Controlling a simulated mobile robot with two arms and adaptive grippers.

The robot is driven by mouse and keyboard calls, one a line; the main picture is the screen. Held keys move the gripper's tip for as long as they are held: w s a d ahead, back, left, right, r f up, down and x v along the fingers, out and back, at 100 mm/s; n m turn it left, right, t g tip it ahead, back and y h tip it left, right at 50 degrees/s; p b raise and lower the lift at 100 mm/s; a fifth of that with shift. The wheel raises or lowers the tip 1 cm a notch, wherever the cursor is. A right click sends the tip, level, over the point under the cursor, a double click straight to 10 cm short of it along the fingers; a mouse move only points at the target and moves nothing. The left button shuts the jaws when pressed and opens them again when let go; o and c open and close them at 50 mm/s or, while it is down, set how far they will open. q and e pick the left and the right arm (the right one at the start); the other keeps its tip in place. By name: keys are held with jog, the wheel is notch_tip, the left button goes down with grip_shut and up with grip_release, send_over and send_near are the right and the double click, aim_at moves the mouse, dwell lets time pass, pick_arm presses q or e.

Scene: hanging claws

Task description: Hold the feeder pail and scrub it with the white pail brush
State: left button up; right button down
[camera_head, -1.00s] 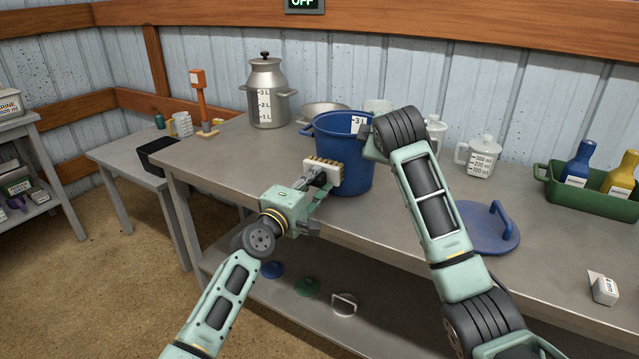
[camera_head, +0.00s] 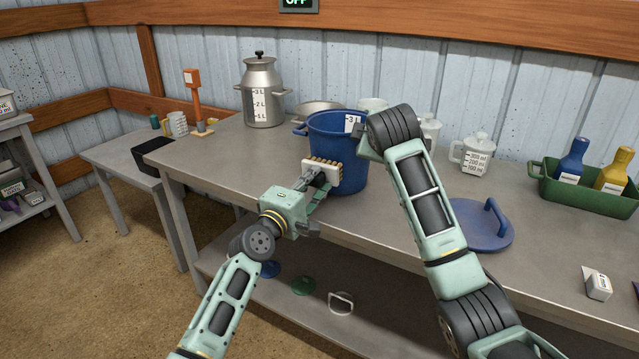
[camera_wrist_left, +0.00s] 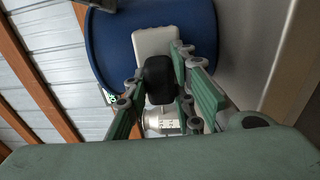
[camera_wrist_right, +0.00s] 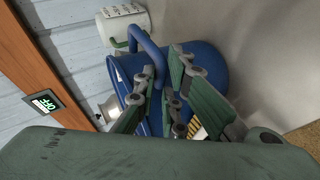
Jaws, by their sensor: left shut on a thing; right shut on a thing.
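The blue feeder pail (camera_head: 346,180) stands upright on the grey bench near its front edge. The white brush (camera_head: 319,169) has tan bristles and lies against the pail's front left side. My left gripper (camera_head: 310,188) is shut on its dark handle, which shows between the fingers in the left wrist view (camera_wrist_left: 158,80). My right gripper (camera_wrist_right: 165,105) is at the pail's right side, shut on the pail at its blue side handle (camera_wrist_right: 146,48). In the head view my right arm hides this grip. The exact contact of bristles and wall cannot be told.
A blue lid (camera_head: 478,226) lies on the bench to the right. A steel can (camera_head: 262,95), a steel bowl (camera_head: 318,108) and a measuring jug (camera_head: 474,154) stand behind. A green tray (camera_head: 590,196) with bottles is at the far right. The bench left of the pail is clear.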

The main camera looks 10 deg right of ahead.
pick_arm(q)
jog(key=shift+w+a, duration=0.25)
jog(key=shift+a, duration=0.2)
jog(key=shift+s+d+r, duration=0.1)
jog(key=shift+s+d, duration=0.35)
jog(key=shift+d, duration=0.35)
jog(key=shift+s+d, duration=0.45)
jog(key=shift+d, duration=0.3)
jog(key=shift+w+a, duration=0.6)
jog(key=shift+a, duration=0.15)
jog(key=shift+w+a, duration=0.55)
jog(key=shift+a, duration=0.2)
jog(key=v, duration=0.7)
pick_arm(e)
jog(key=c, duration=1.8)
grip_release()
jog(key=shift+o, duration=0.2)
